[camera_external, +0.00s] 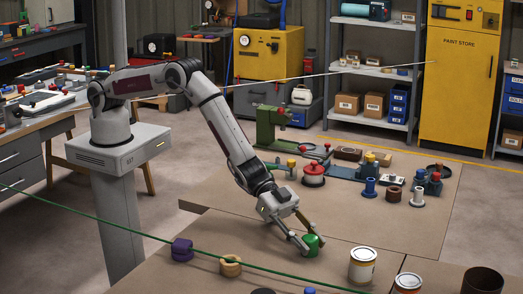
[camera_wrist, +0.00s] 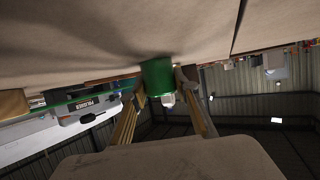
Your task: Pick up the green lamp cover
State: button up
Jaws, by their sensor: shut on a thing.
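The green lamp cover (camera_external: 311,246) is a small green cylinder at the front part of the brown work surface in the external view. My gripper (camera_external: 305,242) reaches down to it with its two fingers on either side, shut on it. In the wrist view the lamp cover (camera_wrist: 158,82) sits between my fingertips (camera_wrist: 162,98), with a pale piece showing at its lower end. The external view does not show clearly whether the cover touches the surface.
A purple spool (camera_external: 182,250) and a tan ring (camera_external: 230,266) lie to the left. White paint cans (camera_external: 362,265) and a dark cup (camera_external: 482,281) stand to the right. A green line (camera_external: 100,230) runs across the front. Several fittings stand behind, around a red-topped piece (camera_external: 314,170).

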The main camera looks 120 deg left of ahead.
aim_at(309, 237)
jog(key=shift+r, duration=0.2)
jog(key=shift+r, duration=4.8)
